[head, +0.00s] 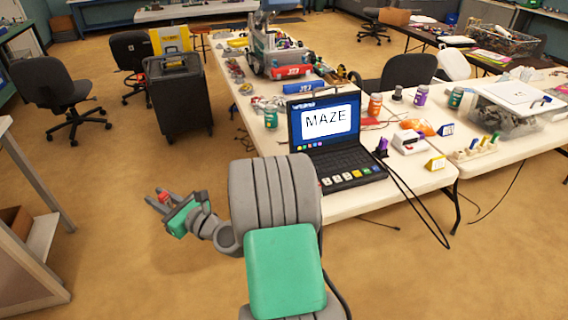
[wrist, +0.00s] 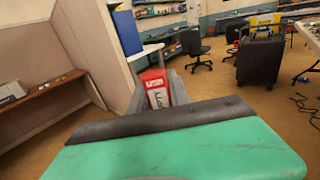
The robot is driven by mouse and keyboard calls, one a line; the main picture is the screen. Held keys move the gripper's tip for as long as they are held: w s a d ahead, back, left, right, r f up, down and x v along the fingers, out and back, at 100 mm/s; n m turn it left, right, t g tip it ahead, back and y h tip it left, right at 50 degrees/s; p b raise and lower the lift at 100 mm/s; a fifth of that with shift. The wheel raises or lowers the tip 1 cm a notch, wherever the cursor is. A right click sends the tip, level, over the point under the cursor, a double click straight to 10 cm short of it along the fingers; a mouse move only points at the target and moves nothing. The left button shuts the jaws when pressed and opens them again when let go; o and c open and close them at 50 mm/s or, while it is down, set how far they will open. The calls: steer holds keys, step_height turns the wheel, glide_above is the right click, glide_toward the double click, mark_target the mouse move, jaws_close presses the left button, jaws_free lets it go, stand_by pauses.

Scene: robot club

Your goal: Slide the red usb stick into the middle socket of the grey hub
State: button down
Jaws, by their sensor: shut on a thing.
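My gripper (head: 155,195) is held out over open floor at the left of the head view, well away from the tables. It is shut on the red usb stick (head: 164,198), which shows as a small red patch there. In the wrist view the red usb stick (wrist: 156,88), with a white marking on its lower part, stands between the two grey fingers. I cannot pick out the grey hub with certainty. A small whitish device with a dark red part (head: 408,142) lies on the table right of the laptop, but its sockets cannot be made out.
An open laptop (head: 345,160) reading MAZE stands at the near table edge, with cables hanging beside it. A black wheeled case (head: 180,95) and chairs stand on the floor.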

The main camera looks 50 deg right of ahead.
steer(key=s+d+f+m+h+b, duration=0.1)
steer(key=d+f+m+h+b, duration=0.2)
steer(key=d, duration=0.8)
steer(key=s+d+f+m+h, duration=0.15)
steer(key=d+h, duration=0.25)
steer(key=d, duration=0.8)
steer(key=s+d+f+m+h+b, duration=0.1)
steer(key=s+d+f+b, duration=0.1)
steer(key=d, duration=0.4)
steer(key=s+d+f+m+g+h+b, duration=0.1)
steer(key=s+d+f+h+b, duration=0.1)
steer(key=d, duration=0.4)
steer(key=s+d+f+m+g+h+b, duration=0.1)
steer(key=s+d+f+h+b, duration=0.1)
steer(key=s+d+f, duration=0.2)
steer(key=shift+s+d+f+m+b, duration=0.15)
steer(key=shift+d+f+m, duration=0.1)
steer(key=shift+d, duration=0.5)
steer(key=shift+w+d+f+m+b, duration=0.15)
steer(key=shift+d+f, duration=0.1)
steer(key=shift+d, duration=0.5)
steer(key=shift+s+a+p, duration=0.1)
steer(key=shift+s+p, duration=0.15)
steer(key=shift+p, duration=0.05)
steer(key=shift+f, duration=0.15)
steer(key=shift+f, duration=0.55)
